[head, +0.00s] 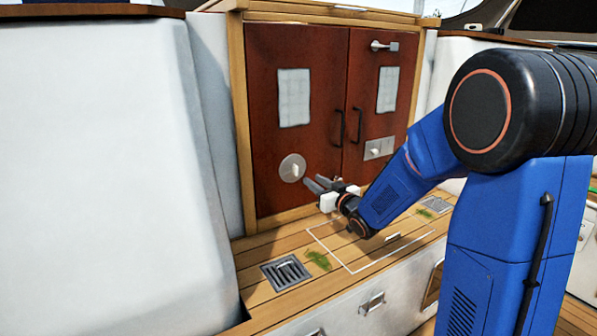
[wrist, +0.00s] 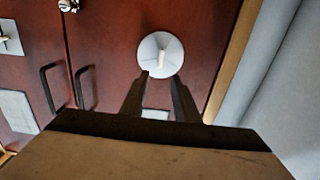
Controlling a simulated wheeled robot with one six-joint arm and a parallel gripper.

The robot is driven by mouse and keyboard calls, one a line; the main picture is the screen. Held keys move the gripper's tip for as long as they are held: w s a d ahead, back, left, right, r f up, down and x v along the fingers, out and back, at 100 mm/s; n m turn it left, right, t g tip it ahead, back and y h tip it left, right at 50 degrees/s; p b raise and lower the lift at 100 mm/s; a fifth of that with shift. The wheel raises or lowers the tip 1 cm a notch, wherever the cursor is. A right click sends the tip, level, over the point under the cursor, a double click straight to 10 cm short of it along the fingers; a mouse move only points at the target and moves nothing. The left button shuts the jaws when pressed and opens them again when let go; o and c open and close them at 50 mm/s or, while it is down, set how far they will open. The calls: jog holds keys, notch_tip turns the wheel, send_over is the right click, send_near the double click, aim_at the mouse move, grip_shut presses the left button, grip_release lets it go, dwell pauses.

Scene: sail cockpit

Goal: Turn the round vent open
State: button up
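The round vent (head: 286,172) is a pale disc low on the left red-brown door, with a small raised white grip bar (head: 295,170) across its middle. In the wrist view the vent (wrist: 148,56) lies just beyond the fingertips, with its bar (wrist: 162,59) nearly upright in the picture and roughly in line with the gap between the fingers. My gripper (head: 312,183) is just right of and slightly below the vent in the head view. Its fingers (wrist: 160,80) are apart with nothing between them. I cannot tell whether a fingertip touches the disc.
The doors carry two dark handles (head: 338,129), pale panels (head: 294,98), a latch (head: 385,46) and a switch plate (head: 379,148). A wooden ledge (head: 262,250) below holds a grate (head: 287,272) and green strands (head: 318,260). A white wall (head: 95,170) stands left.

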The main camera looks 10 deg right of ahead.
aim_at(297, 169)
jog(key=x, duration=1.1)
jog(key=shift+w, duration=0.1)
grip_shut()
